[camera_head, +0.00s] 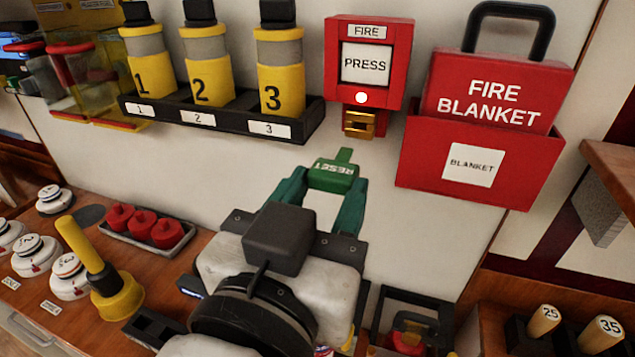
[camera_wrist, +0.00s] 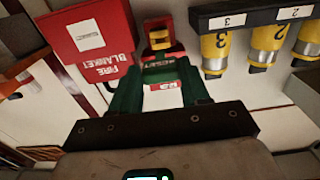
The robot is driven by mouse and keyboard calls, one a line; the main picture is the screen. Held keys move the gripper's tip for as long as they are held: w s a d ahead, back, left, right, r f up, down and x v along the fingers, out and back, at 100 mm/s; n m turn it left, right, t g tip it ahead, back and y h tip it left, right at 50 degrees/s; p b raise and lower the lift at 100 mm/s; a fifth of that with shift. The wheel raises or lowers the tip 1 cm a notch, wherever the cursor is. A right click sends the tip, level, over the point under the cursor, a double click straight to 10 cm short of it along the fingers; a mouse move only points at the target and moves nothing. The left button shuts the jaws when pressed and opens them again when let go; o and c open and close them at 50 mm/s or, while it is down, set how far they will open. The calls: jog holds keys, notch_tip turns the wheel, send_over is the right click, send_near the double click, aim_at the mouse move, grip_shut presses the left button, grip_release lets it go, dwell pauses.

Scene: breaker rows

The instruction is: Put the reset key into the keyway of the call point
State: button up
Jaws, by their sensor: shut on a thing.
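The red fire call point (camera_head: 368,64) is on the wall, with a white PRESS plate and a round white light. Its brass keyway (camera_head: 359,123) sits at its lower edge; it also shows in the wrist view (camera_wrist: 160,38). My gripper (camera_head: 331,184) has green fingers and is shut on the green reset key (camera_head: 332,174), which is marked RESET. The key's narrow tip points up toward the keyway and looks a little below it, apart from it in the head view. In the wrist view the key (camera_wrist: 158,62) lies just in front of the brass part; the exact gap cannot be told.
The fire blanket box (camera_head: 468,155) hangs right of the call point. A rack (camera_head: 225,120) with numbered yellow cylinders is on its left. Below, the wooden counter (camera_head: 45,290) holds white discs, a yellow plunger-like tool (camera_head: 115,290) and a tray of red knobs (camera_head: 146,228). Bare wall surrounds the key.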

aim_at(347, 151)
jog(key=shift+x, duration=2.6)
jog(key=shift+b+x, duration=0.65)
jog(key=shift+x, duration=0.75)
dwell(0.3)
jog(key=o, duration=1.1)
jog(key=b+v, duration=0.1)
jog(key=v, duration=0.9)
jog(key=shift+s+a+b, duration=0.1)
jog(key=shift+s+b, duration=0.25)
jog(key=shift+b, duration=0.05)
